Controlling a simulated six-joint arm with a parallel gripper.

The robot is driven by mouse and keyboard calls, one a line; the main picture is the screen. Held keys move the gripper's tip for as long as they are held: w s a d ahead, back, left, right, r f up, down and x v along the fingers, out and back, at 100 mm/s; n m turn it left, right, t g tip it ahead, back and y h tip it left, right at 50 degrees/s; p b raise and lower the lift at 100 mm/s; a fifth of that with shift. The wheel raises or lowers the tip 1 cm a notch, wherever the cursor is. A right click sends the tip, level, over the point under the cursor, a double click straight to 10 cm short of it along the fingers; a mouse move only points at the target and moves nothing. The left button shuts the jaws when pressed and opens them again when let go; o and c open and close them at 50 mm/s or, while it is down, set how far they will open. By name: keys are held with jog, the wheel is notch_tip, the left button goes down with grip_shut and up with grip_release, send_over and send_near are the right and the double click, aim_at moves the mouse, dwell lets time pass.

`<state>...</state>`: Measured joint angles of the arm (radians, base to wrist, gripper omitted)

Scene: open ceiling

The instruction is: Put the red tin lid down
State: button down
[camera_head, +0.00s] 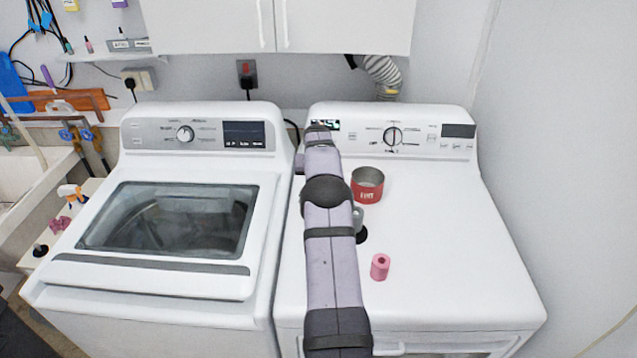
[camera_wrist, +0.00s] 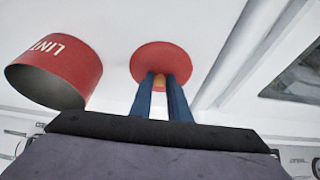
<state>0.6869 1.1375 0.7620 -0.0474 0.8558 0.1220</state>
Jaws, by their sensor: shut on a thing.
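The red tin lid (camera_wrist: 161,56) is a round red disc with a yellowish knob, seen in the wrist view. My gripper (camera_wrist: 160,84) has its two dark blue fingers closed on the knob. The lid is over the white top of the right machine, beside the open red tin (camera_wrist: 62,70) and apart from it. I cannot tell whether the lid touches the white top. In the head view the red tin (camera_head: 367,186) stands upright and open near the back of that top. My arm hides the lid and fingertips there.
A pink roll (camera_head: 380,266) stands nearer the front of the dryer top (camera_head: 450,250). A small grey object with a dark base (camera_head: 358,219) is partly hidden by my arm. The washer (camera_head: 165,220) is left, across a gap. The dryer top's right side is clear.

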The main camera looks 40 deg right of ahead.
jog(key=shift+f, duration=0.15)
jog(key=c, duration=1.7)
grip_release()
jog(key=shift+r, duration=0.25)
jog(key=shift+s+a+r, duration=0.1)
jog(key=shift+r, duration=0.2)
jog(key=b+v, duration=0.4)
jog(key=v, duration=0.7)
jog(key=shift+r, duration=0.1)
jog(key=shift+a, duration=0.1)
